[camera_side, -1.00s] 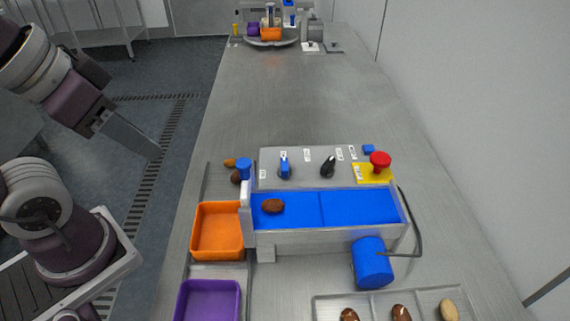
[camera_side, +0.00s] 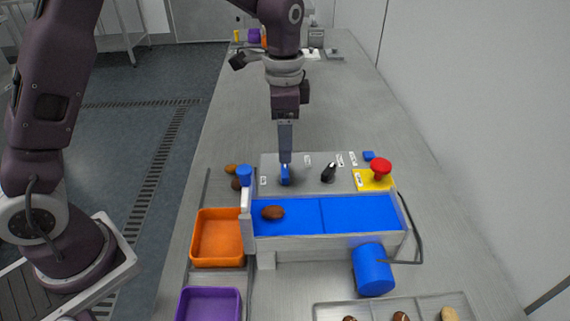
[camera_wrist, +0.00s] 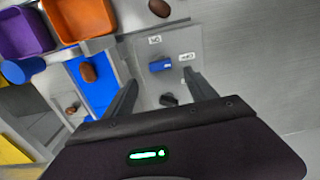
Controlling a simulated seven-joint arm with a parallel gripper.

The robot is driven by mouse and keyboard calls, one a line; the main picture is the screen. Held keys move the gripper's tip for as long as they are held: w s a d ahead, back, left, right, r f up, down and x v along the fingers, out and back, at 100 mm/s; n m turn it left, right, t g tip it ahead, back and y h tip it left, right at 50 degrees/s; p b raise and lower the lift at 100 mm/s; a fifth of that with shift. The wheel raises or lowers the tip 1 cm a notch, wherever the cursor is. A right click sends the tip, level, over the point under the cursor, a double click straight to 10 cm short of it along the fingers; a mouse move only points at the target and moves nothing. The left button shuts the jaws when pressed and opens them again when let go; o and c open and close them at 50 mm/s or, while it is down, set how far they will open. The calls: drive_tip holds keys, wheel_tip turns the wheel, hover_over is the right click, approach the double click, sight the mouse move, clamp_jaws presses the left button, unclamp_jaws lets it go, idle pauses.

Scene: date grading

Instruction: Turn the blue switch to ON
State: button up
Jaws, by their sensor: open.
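The blue switch (camera_side: 285,176) stands on the grey panel (camera_side: 310,184) behind the conveyor. Its handle points toward the far label (camera_side: 283,156), not the left label (camera_side: 262,181); the label text is too small to read for certain. My gripper (camera_side: 285,160) points down just above the switch, with its fingertips hiding part of it. In the wrist view, the open gripper (camera_wrist: 160,77) has a finger on each side of the blue switch (camera_wrist: 160,65), with clear gaps. Contact is not visible.
A black switch (camera_side: 328,173) is to the right, then a red button (camera_side: 380,162) on a yellow base. A brown date (camera_side: 273,213) lies on the blue belt (camera_side: 350,208). Orange (camera_side: 218,238) and purple (camera_side: 208,303) bins sit left. Dates lie near the blue cylinder (camera_side: 244,174).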

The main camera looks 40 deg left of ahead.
sight(285, 170)
wheel_tip(285, 170, down, 8)
drive_tip(key=shift+r, duration=0.25)
drive_tip(key=c, duration=1.4)
